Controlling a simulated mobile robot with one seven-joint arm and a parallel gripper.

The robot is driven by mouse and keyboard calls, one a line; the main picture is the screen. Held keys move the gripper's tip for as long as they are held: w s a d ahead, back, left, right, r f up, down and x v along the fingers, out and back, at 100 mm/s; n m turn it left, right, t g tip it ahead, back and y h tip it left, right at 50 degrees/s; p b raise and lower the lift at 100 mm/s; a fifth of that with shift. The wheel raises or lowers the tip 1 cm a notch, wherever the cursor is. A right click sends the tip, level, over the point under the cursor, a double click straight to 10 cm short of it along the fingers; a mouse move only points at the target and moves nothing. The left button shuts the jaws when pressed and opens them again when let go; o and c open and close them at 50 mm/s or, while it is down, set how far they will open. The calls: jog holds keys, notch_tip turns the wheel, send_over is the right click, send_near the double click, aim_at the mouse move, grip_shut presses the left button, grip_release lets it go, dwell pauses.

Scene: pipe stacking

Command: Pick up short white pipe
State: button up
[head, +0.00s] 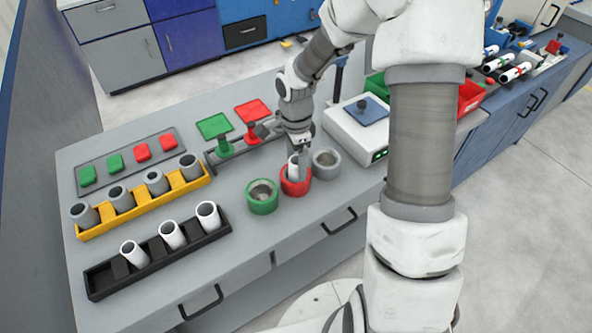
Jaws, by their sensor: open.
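A white pipe (292,169) stands in the red round holder (295,188) on the grey bench, partly hidden by my gripper. My gripper (301,160) points down at this pipe and is open. Its fingers are right by the pipe's upper end; I cannot tell whether they touch it.
A green round holder (262,205) and a grey one (326,167) flank the red holder. A yellow rack (140,217) holds several grey pipes. A tray (76,188) with green and red pieces lies behind it. A white device (352,141) stands right of my gripper.

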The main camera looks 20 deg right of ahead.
grip_shut()
dwell(0.4)
jog(key=shift+r, duration=0.1)
jog(key=shift+r, duration=0.6)
notch_tip(320, 180, up, 3)
jog(key=s+d+r+p, duration=0.1)
jog(key=s+d+r, duration=0.5)
jog(key=d, duration=0.4)
jog(key=shift+r, duration=0.25)
